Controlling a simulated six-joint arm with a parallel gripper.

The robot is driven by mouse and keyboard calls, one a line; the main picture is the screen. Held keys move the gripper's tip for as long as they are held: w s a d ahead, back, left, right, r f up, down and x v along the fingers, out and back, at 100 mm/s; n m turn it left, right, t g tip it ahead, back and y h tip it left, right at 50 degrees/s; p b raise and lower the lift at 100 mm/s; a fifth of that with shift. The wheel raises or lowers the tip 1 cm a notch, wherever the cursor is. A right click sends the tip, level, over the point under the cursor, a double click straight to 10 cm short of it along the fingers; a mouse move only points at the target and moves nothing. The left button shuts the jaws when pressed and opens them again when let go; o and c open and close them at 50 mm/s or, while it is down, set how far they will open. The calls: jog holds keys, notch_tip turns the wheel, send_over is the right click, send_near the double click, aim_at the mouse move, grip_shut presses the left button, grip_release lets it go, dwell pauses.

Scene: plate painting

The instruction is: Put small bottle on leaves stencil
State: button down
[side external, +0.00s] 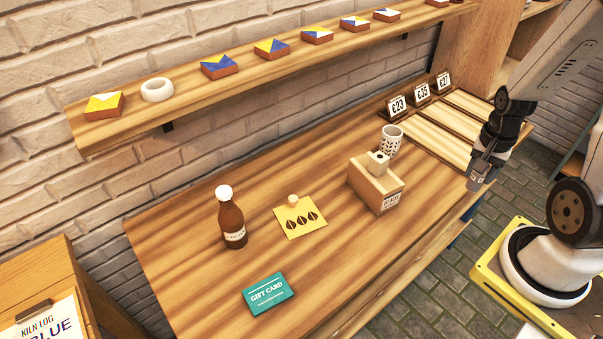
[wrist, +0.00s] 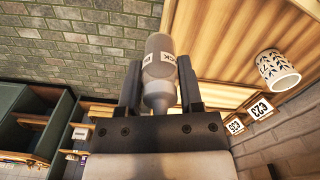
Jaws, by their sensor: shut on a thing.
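My gripper (wrist: 158,72) is shut on a small grey bottle (wrist: 158,48) with a white label, gripped between the two fingers in the wrist view. In the side view my gripper (side external: 480,174) is at the right, by the table's right end, with the bottle partly hidden in it. The leaves stencil (side external: 313,233) is a yellow card with dark leaf shapes and a small pale knob at its far edge. It lies on the table, well to the left of my gripper. No bottle stands on it.
A brown bottle (side external: 231,226) with a white cap stands left of the stencil. A teal gift card (side external: 267,294) lies in front. A wooden box (side external: 377,188) and a patterned cup (side external: 391,141) stand between stencil and gripper. Price cards (side external: 421,93) stand behind wooden trays. A shelf (side external: 130,129) runs above.

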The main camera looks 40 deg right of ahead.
jog(key=shift+w+a, duration=0.3)
jog(key=shift+w, duration=0.15)
jog(key=w+a+n, duration=0.3)
jog(key=a, duration=0.5)
jog(key=w+a+n, duration=0.4)
jog(key=a, duration=0.5)
jog(key=w+a+n, duration=0.4)
jog(key=a, duration=0.4)
jog(key=shift+w+a+r, duration=0.2)
jog(key=shift+w+r, duration=0.05)
jog(key=shift+r, duration=0.05)
jog(key=shift+w, duration=0.1)
jog(key=shift+w+a+f, duration=0.5)
jog(key=shift+w+f, duration=1.05)
jog(key=shift+w, duration=0.6)
jog(key=shift+w+a+f, duration=0.45)
jog(key=shift+w+f, duration=1.15)
jog(key=shift+w, duration=0.55)
jog(key=shift+w+a+f, duration=0.5)
jog(key=shift+w+f, duration=1.05)
jog(key=shift+w, duration=0.6)
